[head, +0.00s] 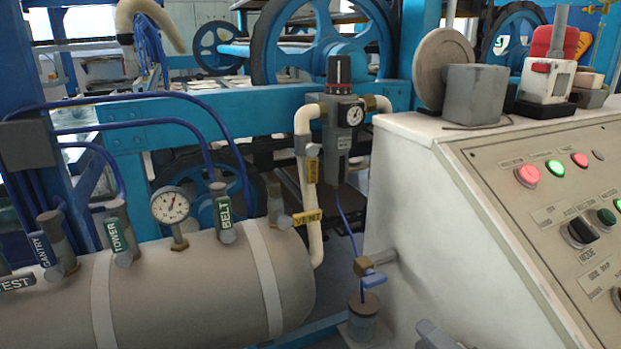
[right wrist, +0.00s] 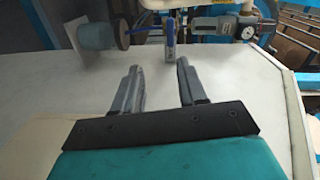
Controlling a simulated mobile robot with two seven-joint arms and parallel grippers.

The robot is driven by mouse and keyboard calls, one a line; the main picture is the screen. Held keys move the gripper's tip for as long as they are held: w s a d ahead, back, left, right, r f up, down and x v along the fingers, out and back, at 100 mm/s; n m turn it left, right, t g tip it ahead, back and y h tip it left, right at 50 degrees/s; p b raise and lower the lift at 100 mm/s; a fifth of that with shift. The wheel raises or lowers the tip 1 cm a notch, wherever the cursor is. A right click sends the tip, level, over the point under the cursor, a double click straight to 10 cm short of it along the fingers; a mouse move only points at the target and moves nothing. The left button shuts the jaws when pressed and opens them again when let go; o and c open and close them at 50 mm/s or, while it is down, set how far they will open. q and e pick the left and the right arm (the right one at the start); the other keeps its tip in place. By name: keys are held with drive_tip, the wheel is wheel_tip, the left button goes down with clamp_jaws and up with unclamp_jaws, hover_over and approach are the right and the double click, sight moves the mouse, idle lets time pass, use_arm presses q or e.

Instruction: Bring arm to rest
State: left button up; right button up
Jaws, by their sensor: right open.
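My right gripper (right wrist: 157,75) is open in the right wrist view, its two grey fingers apart with nothing between the tips. They point along the pale side of the console (right wrist: 235,85). In the head view a small grey part of the right gripper (head: 434,336) shows at the bottom edge, in front of the console side (head: 420,240) and right of the small grey cup (head: 362,318). A blue-handled valve (head: 370,275) sits above that cup, apart from the gripper. My left gripper is in neither view.
A grey tank (head: 200,290) with labelled valves and a gauge (head: 170,205) fills the lower left. A regulator (head: 340,120) hangs at the middle. The console top carries a grey block (head: 473,95) and a red-and-white device (head: 547,80). Blue machine frames stand behind.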

use_arm(q)
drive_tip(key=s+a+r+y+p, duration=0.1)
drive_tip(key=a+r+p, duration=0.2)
drive_tip(key=p, duration=0.6)
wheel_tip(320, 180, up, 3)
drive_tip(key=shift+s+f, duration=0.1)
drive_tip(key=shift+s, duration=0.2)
use_arm(e)
drive_tip(key=s+a+f+n+g+h, duration=0.2)
drive_tip(key=s+f+n, duration=0.2)
drive_tip(key=n, duration=0.3)
drive_tip(key=s+a+f+n+g+h, duration=0.1)
drive_tip(key=s+f+n+g+h, duration=0.1)
drive_tip(key=s+n, duration=0.4)
drive_tip(key=shift+a+f+n+g, duration=0.4)
drive_tip(key=shift+f+n+g, duration=0.4)
drive_tip(key=shift+f+n, duration=0.15)
drive_tip(key=shift+s, duration=0.15)
